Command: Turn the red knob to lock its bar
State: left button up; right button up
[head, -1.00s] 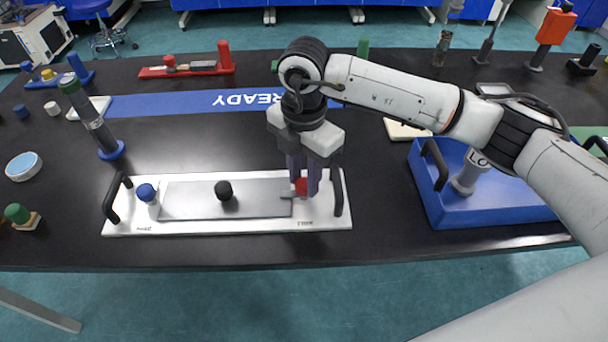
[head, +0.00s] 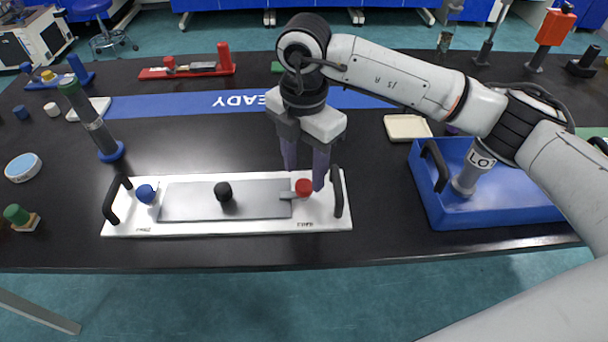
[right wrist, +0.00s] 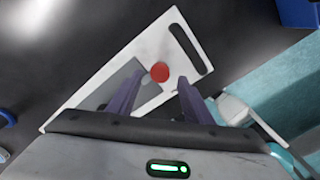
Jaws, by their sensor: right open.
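The red knob (head: 303,187) stands at the right end of a white board with black handles (head: 255,229). A short grey bar (head: 287,195) extends left from the knob and touches or overlaps the right edge of a grey plate (head: 190,203). A black knob (head: 223,191) sits on the plate, and a blue knob (head: 146,194) is at the board's left end. My right gripper (head: 306,184) is open, just above and behind the red knob. In the right wrist view the red knob (right wrist: 160,72) shows beyond the spread fingers (right wrist: 158,98), with nothing between them. My left gripper is not in view.
A blue tray (head: 432,200) with a grey post stands right of the board. A tilted grey cylinder with a green cap (head: 90,120) stands at the left. A red stand (head: 226,62) is behind. The black table is clear in front of the board.

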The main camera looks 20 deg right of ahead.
aim_at(304, 184)
notch_tip(304, 184, up, 7)
jog(key=shift+r, duration=0.2)
dwell(0.5)
